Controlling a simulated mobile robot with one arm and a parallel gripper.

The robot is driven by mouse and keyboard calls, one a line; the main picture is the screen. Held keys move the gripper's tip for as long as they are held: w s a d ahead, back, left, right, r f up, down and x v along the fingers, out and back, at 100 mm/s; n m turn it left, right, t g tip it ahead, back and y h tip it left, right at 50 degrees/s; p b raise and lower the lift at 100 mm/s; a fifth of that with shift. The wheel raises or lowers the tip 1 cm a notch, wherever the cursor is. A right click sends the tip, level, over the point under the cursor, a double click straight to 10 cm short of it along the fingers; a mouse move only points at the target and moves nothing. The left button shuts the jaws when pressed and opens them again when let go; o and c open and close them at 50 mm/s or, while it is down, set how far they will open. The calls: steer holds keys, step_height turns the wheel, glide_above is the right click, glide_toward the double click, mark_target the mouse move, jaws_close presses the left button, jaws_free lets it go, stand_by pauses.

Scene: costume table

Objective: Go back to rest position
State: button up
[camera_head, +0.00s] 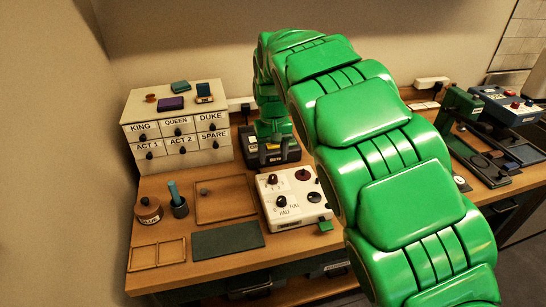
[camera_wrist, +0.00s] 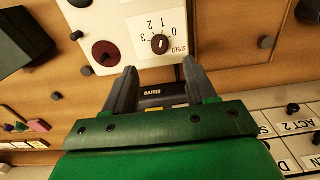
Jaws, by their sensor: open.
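My green arm arches across the middle of the head view. My gripper (camera_head: 274,150) points down at the back of the table, just right of the labelled drawer cabinet (camera_head: 178,125). It is low over or in front of a dark box (camera_head: 289,152); the exact gap cannot be told. In the wrist view my gripper (camera_wrist: 160,75) has its two dark fingers apart, with nothing held between them. Beyond them are the white control box (camera_wrist: 130,28) with its speed dial and a dark device (camera_wrist: 165,96) between the fingers, partly hidden by the gripper.
The white control box (camera_head: 291,201) stands at the table's middle. Small items top the cabinet. A green machine (camera_head: 457,108) stands right, beyond my arm.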

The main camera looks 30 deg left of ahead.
stand_by(0.3)
steer(key=w+d+r+m, duration=0.1)
steer(key=d+r, duration=0.2)
steer(key=d, duration=0.5)
steer(key=w+d+r+m, duration=0.1)
steer(key=d+r+m, duration=0.15)
steer(key=d, duration=0.55)
steer(key=s+d+r+m, duration=0.1)
steer(key=s+d+r, duration=0.15)
steer(key=d, duration=0.65)
steer(key=s+d+r+m, duration=0.2)
steer(key=s+d, duration=0.2)
steer(key=d, duration=0.5)
steer(key=s+d+m, duration=0.1)
steer(key=s+d, duration=0.9)
steer(key=s+d+f+g, duration=0.1)
steer(key=s+d+f, duration=0.1)
steer(key=s, duration=0.6)
steer(key=s+d+f+m, duration=0.1)
steer(key=s+d+f, duration=0.1)
steer(key=s, duration=0.7)
steer(key=shift+d+f+g, duration=0.4)
steer(key=shift+f, duration=0.1)
steer(key=shift+m, duration=0.25)
